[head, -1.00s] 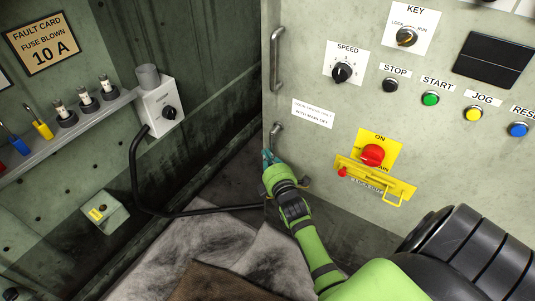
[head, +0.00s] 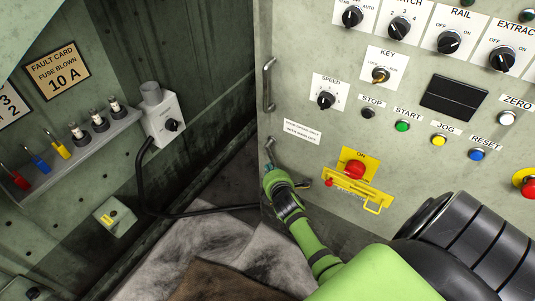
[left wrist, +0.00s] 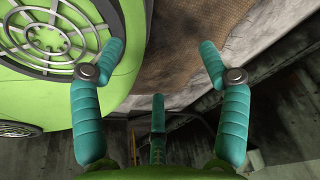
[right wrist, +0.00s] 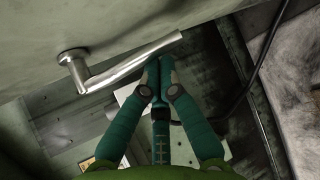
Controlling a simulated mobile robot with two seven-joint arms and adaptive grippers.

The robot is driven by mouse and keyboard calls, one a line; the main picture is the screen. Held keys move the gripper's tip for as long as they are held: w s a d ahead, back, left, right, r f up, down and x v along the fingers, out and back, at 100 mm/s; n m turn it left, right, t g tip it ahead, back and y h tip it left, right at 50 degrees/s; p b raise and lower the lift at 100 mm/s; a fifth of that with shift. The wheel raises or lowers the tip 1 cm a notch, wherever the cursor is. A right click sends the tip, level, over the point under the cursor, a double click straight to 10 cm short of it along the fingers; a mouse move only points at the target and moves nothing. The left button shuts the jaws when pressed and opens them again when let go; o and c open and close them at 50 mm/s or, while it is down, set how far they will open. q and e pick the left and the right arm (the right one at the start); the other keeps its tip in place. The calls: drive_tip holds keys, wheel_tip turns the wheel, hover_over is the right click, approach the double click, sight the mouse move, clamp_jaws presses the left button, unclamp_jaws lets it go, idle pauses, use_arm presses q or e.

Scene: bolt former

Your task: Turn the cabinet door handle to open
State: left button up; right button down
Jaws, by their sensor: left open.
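A silver lever handle (right wrist: 125,70) juts from the pale green cabinet panel in the right wrist view. My right gripper (right wrist: 159,63) has its teal fingertips together beside the lever's bar; I cannot tell if they touch it. In the head view my right gripper (head: 268,168) is low at the panel's left edge. A small silver fitting (head: 272,143) shows just above its fingertips, and a darker metal piece (head: 303,183) to its right; which is the lever is unclear. My left gripper (left wrist: 160,62) is open and empty in its wrist view, outside the head view.
The cabinet panel (head: 300,210) carries several knobs, buttons and a vertical pull handle (head: 268,85). A red button (head: 355,169) with a yellow lockout bracket (head: 355,190) is right of my gripper. A black cable (head: 180,212) runs along the left. Rumpled cloth (head: 215,250) covers the floor.

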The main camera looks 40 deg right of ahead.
use_arm(q)
drive_tip(key=s+r+g+p, duration=0.2)
drive_tip(key=s+r+p, duration=0.25)
drive_tip(key=s, duration=0.45)
wheel_tip(320, 180, up, 14)
drive_tip(key=p, duration=1.4)
drive_tip(key=shift+w+a+f, duration=0.15)
drive_tip(key=shift+w+a, duration=0.05)
drive_tip(key=shift+w, duration=0.05)
use_arm(e)
drive_tip(key=s+d+r+n+g+h, duration=0.2)
drive_tip(key=s+r+n+g, duration=0.2)
drive_tip(key=r+g, duration=0.2)
drive_tip(key=shift+r+g, duration=0.15)
drive_tip(key=shift+g, duration=1.05)
use_arm(q)
drive_tip(key=shift+p, duration=0.3)
use_arm(e)
drive_tip(key=shift+a, duration=0.1)
